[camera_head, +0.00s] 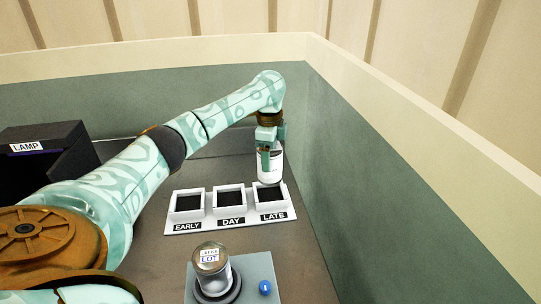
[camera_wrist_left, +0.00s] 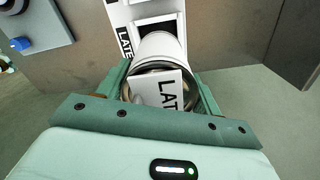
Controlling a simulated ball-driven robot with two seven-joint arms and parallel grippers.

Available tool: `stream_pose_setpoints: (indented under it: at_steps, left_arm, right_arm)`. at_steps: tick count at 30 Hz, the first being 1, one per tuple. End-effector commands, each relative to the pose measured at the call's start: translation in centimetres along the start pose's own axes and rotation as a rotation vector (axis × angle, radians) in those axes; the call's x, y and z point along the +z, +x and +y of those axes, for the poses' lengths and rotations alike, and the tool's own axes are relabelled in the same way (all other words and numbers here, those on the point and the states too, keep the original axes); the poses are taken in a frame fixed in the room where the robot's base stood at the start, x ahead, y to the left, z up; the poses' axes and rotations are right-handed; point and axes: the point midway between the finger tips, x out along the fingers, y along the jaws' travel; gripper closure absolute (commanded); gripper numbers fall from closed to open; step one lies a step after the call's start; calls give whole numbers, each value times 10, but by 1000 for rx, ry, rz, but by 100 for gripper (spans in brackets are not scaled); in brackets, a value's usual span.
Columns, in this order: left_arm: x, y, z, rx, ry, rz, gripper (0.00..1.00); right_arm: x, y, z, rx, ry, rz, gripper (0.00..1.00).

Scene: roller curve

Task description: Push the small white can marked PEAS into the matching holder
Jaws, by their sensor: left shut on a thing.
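My left gripper (camera_head: 270,138) is shut on a white can (camera_head: 270,168) and holds it upright at the back edge of the LATE holder (camera_head: 287,207). The can's lower end is close to that holder; I cannot tell whether it touches it. In the left wrist view my left gripper (camera_wrist_left: 165,84) has one finger on each side of the can (camera_wrist_left: 160,46). A label on its lid begins "LAT"; I see no PEAS mark. The dark opening of the LATE holder (camera_wrist_left: 122,36) lies just beyond the can. My right gripper is not in view.
The white rack (camera_head: 209,225) also has EARLY and DAY holders, both empty. A metal-lidded jar (camera_head: 211,262) with a LOT label stands on a blue-grey base beside a blue knob (camera_head: 265,287). A dark LAMP box (camera_head: 45,150) is at left. A green wall (camera_head: 370,200) rises close at right.

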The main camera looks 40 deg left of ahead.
Motion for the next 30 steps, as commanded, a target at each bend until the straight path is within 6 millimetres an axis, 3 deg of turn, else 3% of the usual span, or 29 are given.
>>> stream_pose_setpoints:
  at_steps: [1,13,22,30]
  left_arm:
    - [0,10,-1,0,0,-1,70]
    - [0,46,-1,0,0,-1,70]
    - [0,65,0,0,-2,1,70]
    - [0,67,0,0,-1,1,70]
  right_arm:
    - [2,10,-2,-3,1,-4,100]
    - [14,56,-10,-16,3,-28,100]
    - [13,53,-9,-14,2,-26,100]
    - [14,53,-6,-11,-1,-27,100]
